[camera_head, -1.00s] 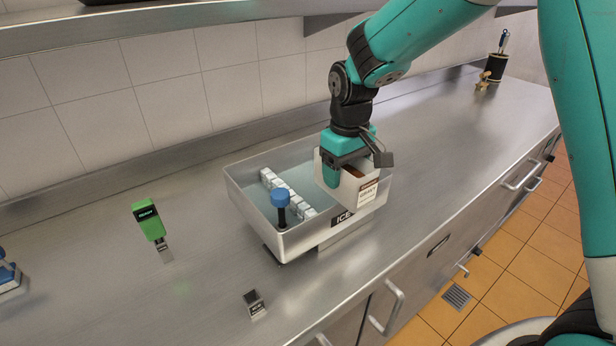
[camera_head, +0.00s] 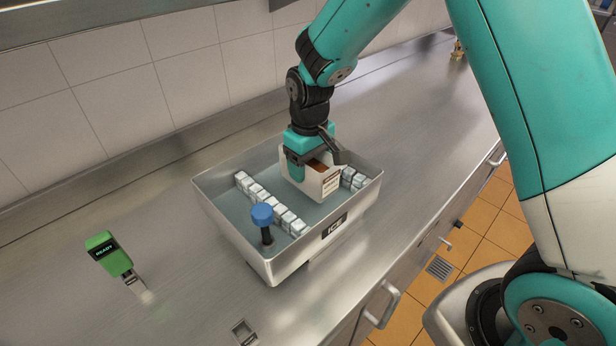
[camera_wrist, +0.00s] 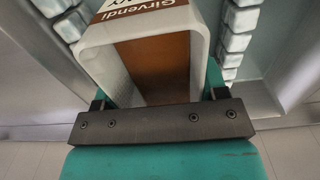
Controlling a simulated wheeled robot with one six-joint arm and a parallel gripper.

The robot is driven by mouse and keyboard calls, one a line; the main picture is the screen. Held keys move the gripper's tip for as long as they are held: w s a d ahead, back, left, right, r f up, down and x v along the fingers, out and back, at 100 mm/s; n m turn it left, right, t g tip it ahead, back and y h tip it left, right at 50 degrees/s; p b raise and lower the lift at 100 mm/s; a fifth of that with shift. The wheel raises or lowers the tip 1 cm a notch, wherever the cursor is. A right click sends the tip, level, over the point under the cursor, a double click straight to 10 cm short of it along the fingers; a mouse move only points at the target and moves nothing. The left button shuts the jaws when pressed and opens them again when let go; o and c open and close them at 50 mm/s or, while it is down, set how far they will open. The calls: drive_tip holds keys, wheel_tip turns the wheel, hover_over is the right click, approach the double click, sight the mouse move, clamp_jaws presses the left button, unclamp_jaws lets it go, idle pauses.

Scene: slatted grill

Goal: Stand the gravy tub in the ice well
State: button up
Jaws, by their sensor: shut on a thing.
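The gravy tub (camera_head: 326,185) is a white, labelled tub with brown contents. My gripper (camera_head: 306,166) is shut on it from above. The wrist view shows the tub (camera_wrist: 192,30) between the fingers of my gripper (camera_wrist: 160,95), with its label at the top. The ice well (camera_head: 250,258) is a pale open bin with an ICE sign on its front wall. The tub is inside its rim in the picture, between two rows of ice cubes. Whether its base touches the well floor is hidden.
A row of ice cubes (camera_head: 268,200) runs left of the tub, and more cubes (camera_head: 354,179) lie to its right. A blue-topped knob (camera_head: 262,214) stands at the well's near-left part.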

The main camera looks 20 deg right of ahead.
drive_tip(key=shift+f+p, duration=0.55)
drive_tip(key=shift+f, duration=1.7)
drive_tip(key=shift+f, duration=0.2)
drive_tip(key=o, duration=1.3)
drive_tip(key=shift+r, duration=0.1)
wheel_tip(320, 180, up, 12)
drive_tip(key=b, duration=0.3)
drive_tip(key=s+a+r+n+y, duration=0.1)
drive_tip(key=s+r, duration=0.1)
drive_tip(key=s, duration=0.6)
drive_tip(key=s+a+r+y, duration=0.1)
drive_tip(key=s+a+r, duration=0.1)
drive_tip(key=s, duration=0.7)
drive_tip(key=s+a+r+n+y, duration=0.1)
drive_tip(key=s+a+r+y, duration=0.1)
drive_tip(key=s, duration=0.6)
drive_tip(key=shift+s+r+n, duration=0.25)
drive_tip(key=shift+r+n, duration=0.05)
drive_tip(key=shift+r, duration=0.55)
